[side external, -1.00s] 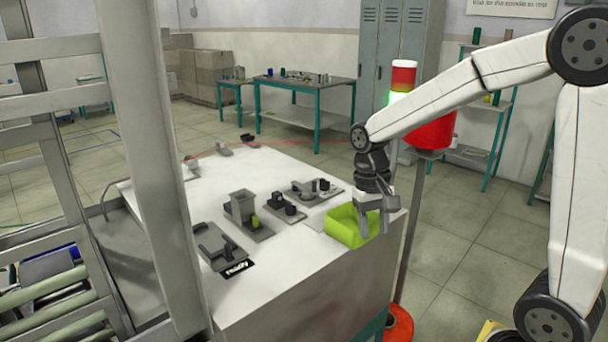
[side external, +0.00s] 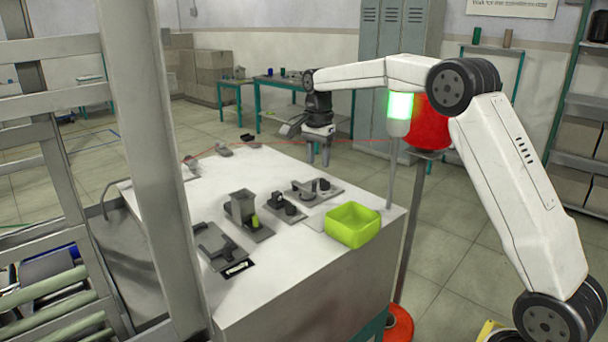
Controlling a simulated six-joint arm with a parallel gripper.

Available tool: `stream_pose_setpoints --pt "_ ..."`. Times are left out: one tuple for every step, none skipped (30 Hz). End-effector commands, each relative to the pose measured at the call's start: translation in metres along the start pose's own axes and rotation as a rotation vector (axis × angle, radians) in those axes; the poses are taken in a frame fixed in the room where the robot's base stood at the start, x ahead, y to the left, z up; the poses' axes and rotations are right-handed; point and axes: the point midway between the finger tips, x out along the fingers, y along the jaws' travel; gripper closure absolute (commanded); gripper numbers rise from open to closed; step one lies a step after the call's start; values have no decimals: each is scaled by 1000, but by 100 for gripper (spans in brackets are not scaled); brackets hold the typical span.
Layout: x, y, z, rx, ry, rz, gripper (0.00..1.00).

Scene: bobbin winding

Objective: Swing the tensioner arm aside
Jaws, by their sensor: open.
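My gripper (side external: 318,162) hangs fingers-down above the back right part of the white bench (side external: 300,262). Its two fingers are apart with nothing between them. A flat grey fixture (side external: 318,192) with a small bar and dark round parts stands on the bench, in front of and below my gripper; they appear apart. A smaller grey fixture (side external: 284,206) with dark posts is left of it. I cannot tell for sure which of these parts is the tensioner arm.
A bright green open bin (side external: 352,240) stands at the right bench edge, near a signal lamp (side external: 399,105) on a pole. A boxy grey fixture (side external: 243,207) and a flat grey one (side external: 216,246) stand further left. Small dark parts (side external: 222,150) lie along the back edge.

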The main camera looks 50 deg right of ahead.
Motion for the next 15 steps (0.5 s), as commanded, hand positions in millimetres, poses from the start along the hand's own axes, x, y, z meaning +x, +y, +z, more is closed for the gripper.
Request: stream_pose_setpoints --pt "0 -6 -4 30 2 -6 53" --pt "-1 -8 -5 46 3 -9 53" --pt "-2 -11 -7 65 4 -12 53" --pt "-3 -13 -8 77 5 -15 53" --pt "-3 -15 -9 88 5 -16 53" --pt "-3 -16 -10 97 6 -19 53" --pt "-4 -17 -10 103 6 -21 53" --pt "-4 -18 -11 107 7 -22 53" --pt "-4 -18 -11 110 7 -22 53" --pt "-4 -18 -11 112 7 -22 53" --pt "-4 -18 -11 112 7 -22 53" --pt "-4 -18 -11 112 7 -22 53" --pt "-4 -18 -11 112 7 -22 53" --pt "-4 -18 -11 111 7 -22 53" --pt "-4 -18 -11 111 7 -22 53"
